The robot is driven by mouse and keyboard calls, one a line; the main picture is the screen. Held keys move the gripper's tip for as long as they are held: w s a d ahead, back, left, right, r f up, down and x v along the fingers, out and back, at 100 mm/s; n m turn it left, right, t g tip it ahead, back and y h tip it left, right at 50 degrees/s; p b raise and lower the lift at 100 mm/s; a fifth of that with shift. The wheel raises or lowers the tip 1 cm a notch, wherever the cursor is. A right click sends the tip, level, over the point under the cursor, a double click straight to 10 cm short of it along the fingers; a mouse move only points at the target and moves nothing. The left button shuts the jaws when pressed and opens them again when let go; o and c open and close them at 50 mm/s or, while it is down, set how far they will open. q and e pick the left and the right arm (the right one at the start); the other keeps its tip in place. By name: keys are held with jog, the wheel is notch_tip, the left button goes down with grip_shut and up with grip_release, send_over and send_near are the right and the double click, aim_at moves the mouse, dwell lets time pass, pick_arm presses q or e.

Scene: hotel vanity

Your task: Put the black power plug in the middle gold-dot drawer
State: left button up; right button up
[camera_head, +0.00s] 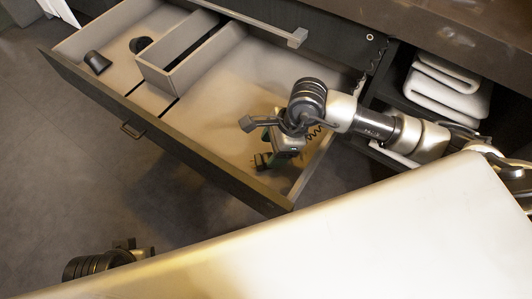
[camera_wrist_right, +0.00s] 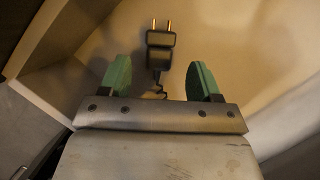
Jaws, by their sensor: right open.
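The black power plug (camera_wrist_right: 160,40) lies on the pale floor of an open drawer (camera_head: 185,140), its two gold prongs pointing away from my right gripper. A dark cord runs from it back between the fingers. My right gripper (camera_wrist_right: 160,82) is open, with a green-padded finger on each side and the plug just beyond the fingertips, not held. In the head view my right gripper (camera_head: 276,143) reaches down into the drawer's right part, and the dark plug (camera_head: 262,160) shows beside it. My left gripper (camera_head: 124,246) is partly seen at lower left; its fingers are unclear.
Grey dividers (camera_head: 190,50) form a narrow box within the drawer. Small black items (camera_head: 97,62) lie in its left part. A small pale dot (camera_head: 370,37) marks the dark cabinet front. Folded white towels (camera_head: 445,85) fill a shelf at right. A pale surface (camera_head: 350,240) covers the foreground.

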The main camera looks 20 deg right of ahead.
jog(key=v, duration=0.6)
jog(key=shift+r+p, duration=0.4)
jog(key=shift+p, duration=0.05)
